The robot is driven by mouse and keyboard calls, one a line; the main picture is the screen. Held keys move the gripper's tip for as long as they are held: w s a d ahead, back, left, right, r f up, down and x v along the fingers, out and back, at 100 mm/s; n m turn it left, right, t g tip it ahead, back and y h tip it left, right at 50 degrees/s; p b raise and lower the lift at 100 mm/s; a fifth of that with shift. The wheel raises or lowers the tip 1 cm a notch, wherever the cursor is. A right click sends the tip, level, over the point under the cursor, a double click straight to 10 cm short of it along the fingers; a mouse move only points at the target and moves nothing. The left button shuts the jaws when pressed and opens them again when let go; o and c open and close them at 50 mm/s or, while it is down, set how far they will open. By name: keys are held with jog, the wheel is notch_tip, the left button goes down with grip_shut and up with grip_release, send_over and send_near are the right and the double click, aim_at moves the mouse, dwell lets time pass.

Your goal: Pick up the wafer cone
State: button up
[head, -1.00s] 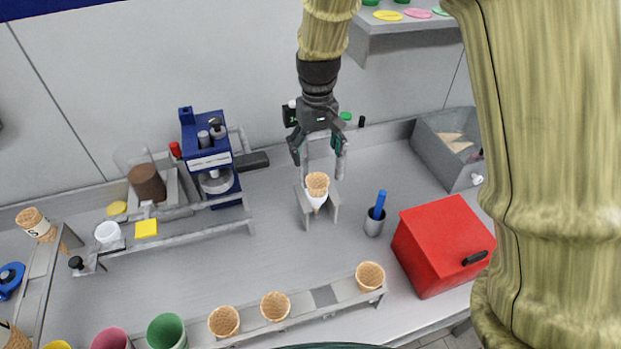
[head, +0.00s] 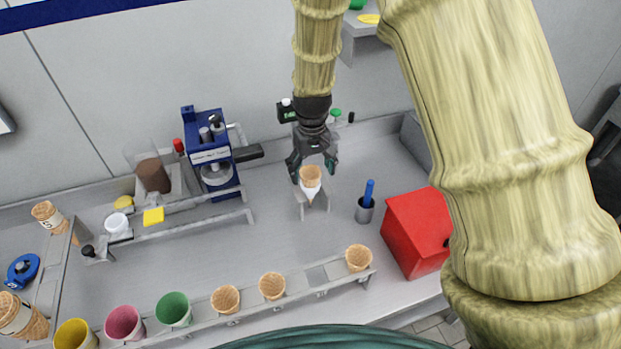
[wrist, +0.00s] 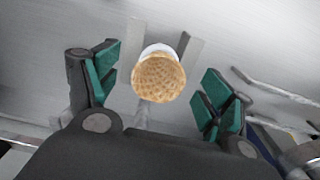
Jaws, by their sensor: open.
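A wafer cone (head: 310,175) with a white paper sleeve stands upright in a small grey metal holder (head: 303,210) near the middle of the counter. My gripper (head: 313,168) is open just above it, its fingers hanging down on either side of the cone's rim in the head view. In the wrist view the cone (wrist: 158,78) shows mouth-first between the two green-padded fingers (wrist: 160,88), with clear space on both sides and no contact visible. More wafer cones (head: 272,286) sit in the front rack, and a sleeved one (head: 45,213) lies at the left.
A blue-handled tool in a grey cup (head: 365,209) and a red box (head: 412,235) stand right of the holder. A blue machine (head: 210,155) stands to the left. The front rack also holds coloured cups (head: 173,309). Open counter lies between holder and rack.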

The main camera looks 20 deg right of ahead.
aim_at(310, 172)
jog(key=f, duration=0.1)
jog(key=w+f, duration=0.1)
jog(key=f, duration=0.1)
jog(key=shift+w, duration=0.1)
jog(key=shift+s+r, duration=0.2)
jog(key=shift+s, duration=0.15)
jog(key=shift+w+f, duration=0.15)
jog(key=shift+w, duration=0.05)
jog(key=c, duration=0.4)
jog(key=shift+s, duration=0.1)
jog(key=c, duration=0.5)
